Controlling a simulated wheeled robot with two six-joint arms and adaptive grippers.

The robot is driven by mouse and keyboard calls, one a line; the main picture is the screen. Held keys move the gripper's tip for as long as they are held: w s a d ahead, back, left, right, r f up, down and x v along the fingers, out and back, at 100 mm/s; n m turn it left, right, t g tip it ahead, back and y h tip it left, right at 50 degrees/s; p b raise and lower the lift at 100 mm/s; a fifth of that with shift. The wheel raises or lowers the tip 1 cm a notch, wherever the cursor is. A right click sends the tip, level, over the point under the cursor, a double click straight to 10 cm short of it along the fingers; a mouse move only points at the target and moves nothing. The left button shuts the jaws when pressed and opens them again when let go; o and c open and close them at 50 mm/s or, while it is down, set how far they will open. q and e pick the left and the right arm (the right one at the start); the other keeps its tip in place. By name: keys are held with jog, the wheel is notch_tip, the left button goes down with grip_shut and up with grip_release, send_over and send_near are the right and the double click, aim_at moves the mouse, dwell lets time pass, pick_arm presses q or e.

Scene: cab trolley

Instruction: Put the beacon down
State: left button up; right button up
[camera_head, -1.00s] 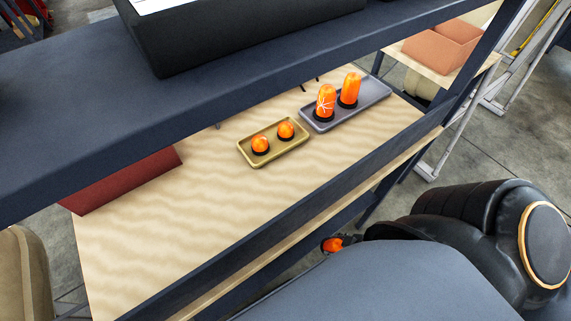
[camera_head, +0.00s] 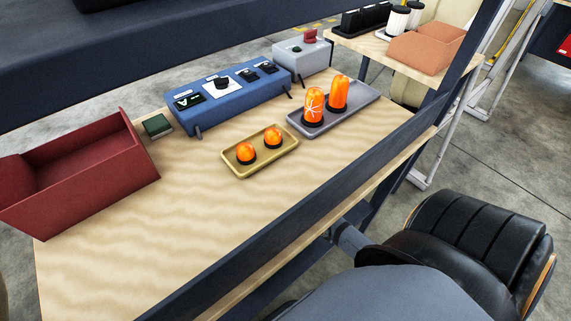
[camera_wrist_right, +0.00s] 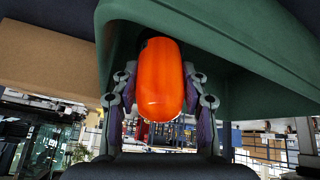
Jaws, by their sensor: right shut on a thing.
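In the right wrist view, my right gripper (camera_wrist_right: 160,112) is shut on an orange beacon (camera_wrist_right: 160,80), with a finger on each side. In the head view that gripper and its beacon do not show. Two short, domed orange beacons (camera_head: 246,153) (camera_head: 272,138) stand on a mustard tray (camera_head: 243,175). Two taller orange beacons stand on a grey tray (camera_head: 365,96); the left one (camera_head: 313,104) has white crack-like lines and the right one (camera_head: 338,93) looks plain. My left gripper is not in view.
A red bin (camera_head: 95,165) stands at the shelf's left. A blue control box (camera_head: 230,100) and a grey box (camera_head: 303,58) stand along the back. A dark rail (camera_head: 300,232) runs along the front. In the wrist view, a green surface (camera_wrist_right: 240,75) is close behind the held beacon.

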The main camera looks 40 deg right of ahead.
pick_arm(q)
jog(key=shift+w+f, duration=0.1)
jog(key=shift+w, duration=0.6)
pick_arm(e)
jog(key=shift+w+f, duration=0.2)
jog(key=shift+f, duration=0.35)
jog(key=shift+w+f, duration=0.15)
jog(key=shift+f, duration=0.4)
jog(key=shift+b+x, duration=0.45)
jog(key=shift+x, duration=0.45)
jog(key=shift+w+r+g, duration=0.2)
jog(key=shift+g, duration=0.3)
jog(key=w+g, duration=0.1)
jog(key=g, duration=0.1)
jog(key=shift+w+g+p, duration=0.1)
jog(key=shift+g+p, duration=0.2)
jog(key=shift+p, duration=0.05)
jog(key=shift+f+b, duration=0.3)
jog(key=shift+f, duration=0.65)
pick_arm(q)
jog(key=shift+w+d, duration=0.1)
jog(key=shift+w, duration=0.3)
